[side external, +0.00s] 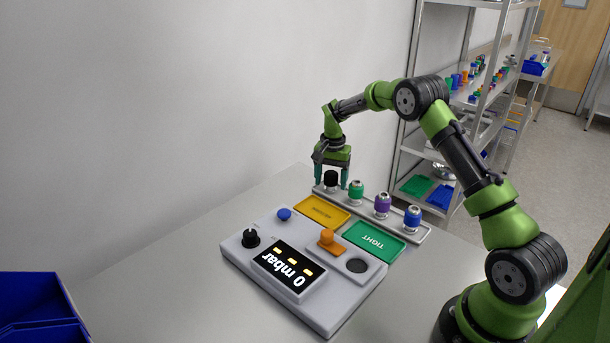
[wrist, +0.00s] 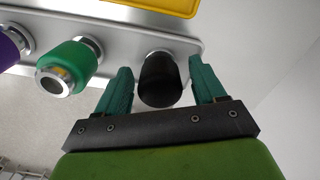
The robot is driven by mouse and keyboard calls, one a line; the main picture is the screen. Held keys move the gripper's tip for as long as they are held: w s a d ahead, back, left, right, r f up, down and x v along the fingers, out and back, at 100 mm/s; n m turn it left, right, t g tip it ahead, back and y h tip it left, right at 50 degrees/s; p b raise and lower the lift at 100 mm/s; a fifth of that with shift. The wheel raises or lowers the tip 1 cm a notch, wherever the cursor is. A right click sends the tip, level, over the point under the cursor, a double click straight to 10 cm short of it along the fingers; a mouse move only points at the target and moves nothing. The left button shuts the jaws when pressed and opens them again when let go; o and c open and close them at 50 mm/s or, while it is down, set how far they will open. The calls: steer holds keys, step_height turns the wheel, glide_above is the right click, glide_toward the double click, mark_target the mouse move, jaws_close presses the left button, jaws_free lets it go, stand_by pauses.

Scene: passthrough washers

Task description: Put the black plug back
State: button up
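The black plug (side external: 331,179) is at the far left end of the row on the metal rack (side external: 426,236). In the wrist view the black plug (wrist: 160,80) sits between the two green fingers of my gripper (wrist: 161,85). Gaps show on both sides of it, so my gripper is open around it and not touching it. In the side view my gripper (side external: 330,176) is over the rack's left end, pointing down. Whether the plug is fully seated in the rack cannot be made out.
Green (side external: 356,191), purple (side external: 382,205) and blue (side external: 412,217) plugs stand beside it on the rack. A yellow tray (side external: 310,205) and a green "TIGHT" tray (side external: 375,241) lie in front. A grey test device (side external: 335,310) reads 0 mbar. A blue bin (side external: 35,300) is at left.

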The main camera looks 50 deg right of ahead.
mark_target(331, 173)
step_height(331, 173, up, 12)
steer(key=s+a+r+n+t, duration=0.2)
steer(key=s+a+r, duration=0.2)
steer(key=a+r, duration=0.35)
steer(key=s+a+r+n+t, duration=0.2)
steer(key=s+a+r+n, duration=0.1)
steer(key=s+a+r, duration=0.4)
steer(key=s+a+f+n+t+y, duration=0.1)
steer(key=s+a, duration=0.3)
steer(key=s, duration=0.4)
steer(key=s+a+f+n+t+y, duration=0.1)
steer(key=s+a+f+n+t, duration=0.1)
steer(key=s, duration=0.6)
steer(key=shift+s+a+f+n, duration=0.15)
steer(key=shift+a+f+n, duration=0.3)
steer(key=shift+a+n, duration=0.55)
steer(key=shift+a, duration=0.15)
